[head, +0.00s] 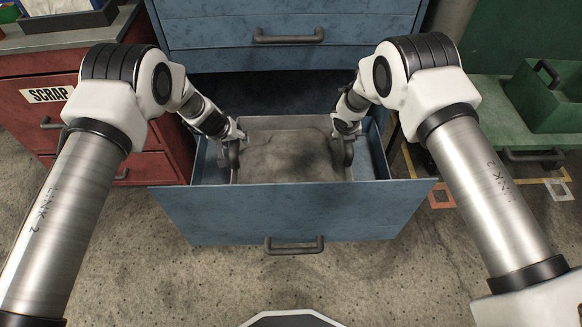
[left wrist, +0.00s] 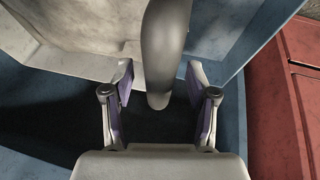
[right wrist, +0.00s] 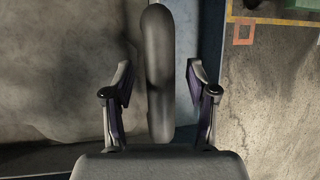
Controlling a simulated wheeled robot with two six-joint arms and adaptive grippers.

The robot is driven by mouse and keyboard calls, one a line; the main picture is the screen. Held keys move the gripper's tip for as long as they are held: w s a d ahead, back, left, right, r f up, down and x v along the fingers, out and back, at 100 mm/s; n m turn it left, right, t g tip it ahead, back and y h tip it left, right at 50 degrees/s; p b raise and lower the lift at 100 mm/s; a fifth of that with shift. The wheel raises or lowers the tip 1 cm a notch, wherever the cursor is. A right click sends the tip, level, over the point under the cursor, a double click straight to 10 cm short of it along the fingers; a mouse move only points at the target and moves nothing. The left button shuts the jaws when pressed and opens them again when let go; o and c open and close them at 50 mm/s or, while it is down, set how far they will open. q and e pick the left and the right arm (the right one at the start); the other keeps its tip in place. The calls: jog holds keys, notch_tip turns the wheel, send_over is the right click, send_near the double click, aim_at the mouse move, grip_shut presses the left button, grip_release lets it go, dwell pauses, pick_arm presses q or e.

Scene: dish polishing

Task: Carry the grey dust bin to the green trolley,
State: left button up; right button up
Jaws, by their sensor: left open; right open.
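The grey dust bin (head: 288,160) sits inside the pulled-out blue drawer. It has a dark upright handle on each side. My left gripper (head: 231,146) is at its left handle; in the left wrist view the open fingers stand on either side of this handle (left wrist: 166,50), with gaps. My right gripper (head: 347,138) is at its right handle; in the right wrist view the open fingers flank this handle (right wrist: 158,70) without closing on it. The green trolley (head: 484,112) stands at the right of the head view, partly hidden by my right arm.
The blue drawer (head: 290,212) surrounds the bin, with its walls close to both grippers. A blue cabinet (head: 215,30) rises behind. A red cabinet (head: 150,165) with a scrap sign stands left. A green box (head: 555,100) sits on the trolley. Floor in front is clear.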

pick_arm(q)
jog(key=shift+f, duration=0.15)
pick_arm(e)
jog(key=shift+f, duration=0.1)
pick_arm(q)
grip_shut()
pick_arm(e)
grip_shut()
pick_arm(q)
jog(key=shift+w+r, duration=0.25)
jog(key=shift+r, duration=0.05)
pick_arm(e)
jog(key=shift+w+r, duration=0.2)
jog(key=shift+r, duration=0.05)
